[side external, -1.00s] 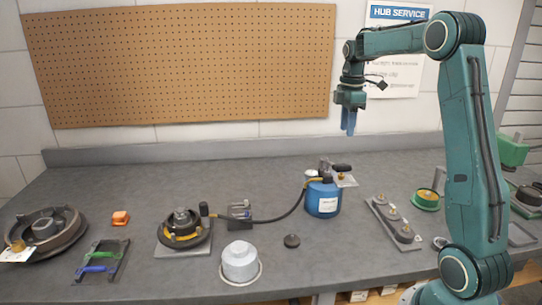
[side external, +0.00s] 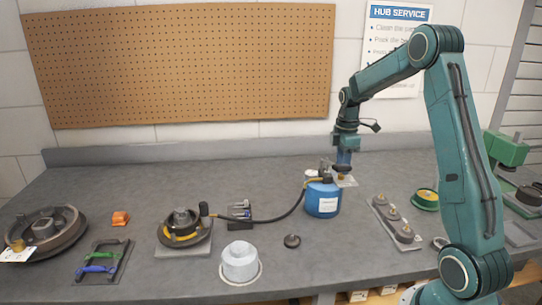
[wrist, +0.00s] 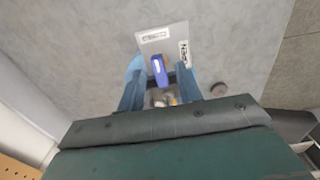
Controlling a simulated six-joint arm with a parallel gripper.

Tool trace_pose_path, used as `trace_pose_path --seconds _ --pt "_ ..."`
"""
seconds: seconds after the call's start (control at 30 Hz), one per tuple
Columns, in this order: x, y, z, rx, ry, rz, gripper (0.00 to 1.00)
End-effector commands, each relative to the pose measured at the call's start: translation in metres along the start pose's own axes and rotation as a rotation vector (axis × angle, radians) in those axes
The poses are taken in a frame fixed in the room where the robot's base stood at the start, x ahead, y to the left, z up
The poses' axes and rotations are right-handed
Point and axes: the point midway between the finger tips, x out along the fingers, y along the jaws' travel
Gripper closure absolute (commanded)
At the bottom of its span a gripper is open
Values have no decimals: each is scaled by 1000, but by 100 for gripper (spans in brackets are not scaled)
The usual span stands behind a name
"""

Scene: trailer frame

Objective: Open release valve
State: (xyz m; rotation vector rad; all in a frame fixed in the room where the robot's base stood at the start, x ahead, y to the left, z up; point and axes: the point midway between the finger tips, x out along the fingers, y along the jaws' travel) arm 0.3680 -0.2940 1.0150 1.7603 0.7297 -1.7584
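The blue tank (side external: 322,201) stands at the back of the bench with a valve fitting (side external: 326,178) and a hose on top. A label plate (side external: 347,181) juts from the fitting's right side. My gripper (side external: 343,168) points down at the valve, close over the plate. In the wrist view, a blue-purple lever (wrist: 159,70) lies between my two fingers (wrist: 160,88), in front of the labelled plate (wrist: 163,40). The fingers are spread, with gaps showing on both sides of the lever. Part of the valve is hidden behind the gripper in the side view.
The pegboard wall is behind.

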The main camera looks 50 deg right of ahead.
Motion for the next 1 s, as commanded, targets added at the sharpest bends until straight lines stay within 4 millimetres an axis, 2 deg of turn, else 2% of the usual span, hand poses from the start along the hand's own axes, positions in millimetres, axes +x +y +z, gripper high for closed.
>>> trace_pose_path --seconds 0.33,0.5,1.0 --pt "2 0 0 0 0 -1 66" --pt "2 0 0 0 0 -1 100" --pt "2 0 0 62 -1 -1 100"
